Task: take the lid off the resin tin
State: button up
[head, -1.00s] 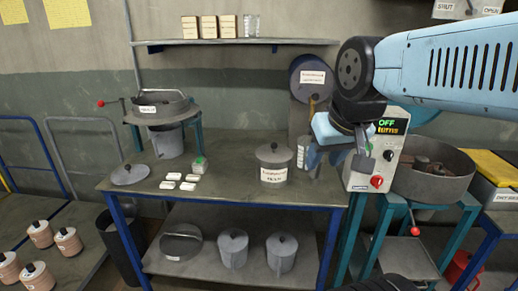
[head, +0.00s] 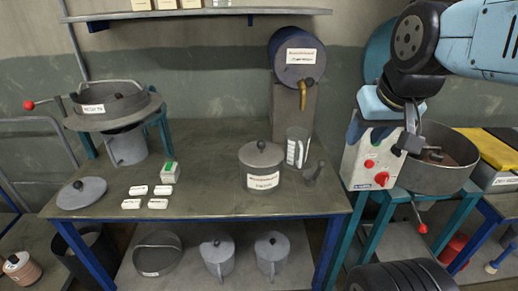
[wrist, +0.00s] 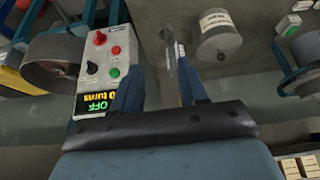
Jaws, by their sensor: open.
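The resin tin (head: 262,180) is a grey, round, labelled tin standing on the bench right of centre in the head view. Its grey lid (head: 246,155) with a dark round knob (head: 261,145) sits on it. The label text is too small to read surely. The tin also shows in the wrist view (wrist: 211,42), upper right of my fingers and apart from them. My gripper (head: 383,138) is open and empty, in the air to the right of the tin, in front of a control box.
A drum with a tap (head: 297,60) is behind. The control box (head: 371,163) and a round tub (head: 450,160) are at right.

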jog(key=shift+o, duration=1.4)
jog(key=shift+w+a+r, duration=0.1)
jog(key=shift+w+a, duration=0.05)
jog(key=shift+w, duration=0.05)
jog(key=shift+g, duration=0.4)
jog(key=w, duration=0.4)
jog(key=shift+w+a+r, duration=0.15)
jog(key=shift+w+a, duration=0.05)
jog(key=shift+a, duration=0.05)
jog(key=h, duration=0.2)
send_near(261, 142)
jog(key=shift+m, duration=0.4)
jog(key=x, duration=1)
